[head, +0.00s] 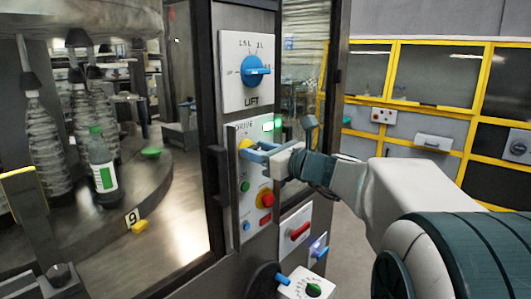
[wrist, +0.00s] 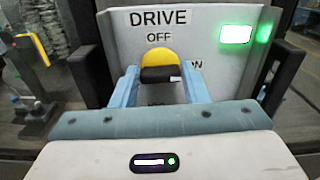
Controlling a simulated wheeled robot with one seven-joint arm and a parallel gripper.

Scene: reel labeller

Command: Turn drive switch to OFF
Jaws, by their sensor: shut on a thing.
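The drive switch (wrist: 158,58) is a yellow knob with a dark grip bar, on a light panel marked DRIVE, with OFF above it and ON to its right. A white mark on the bar's right end faces the ON side. My gripper (wrist: 160,82) has its blue fingers on either side of the knob, shut on it. In the head view the yellow edge of the switch (head: 244,144) shows behind my gripper (head: 256,152), which partly hides it. Lettering below the knob is mostly hidden.
A green lamp (wrist: 236,34) is lit on the panel. Above is the blue LIFT knob (head: 255,71). A bottle carousel (head: 165,180) stands left.

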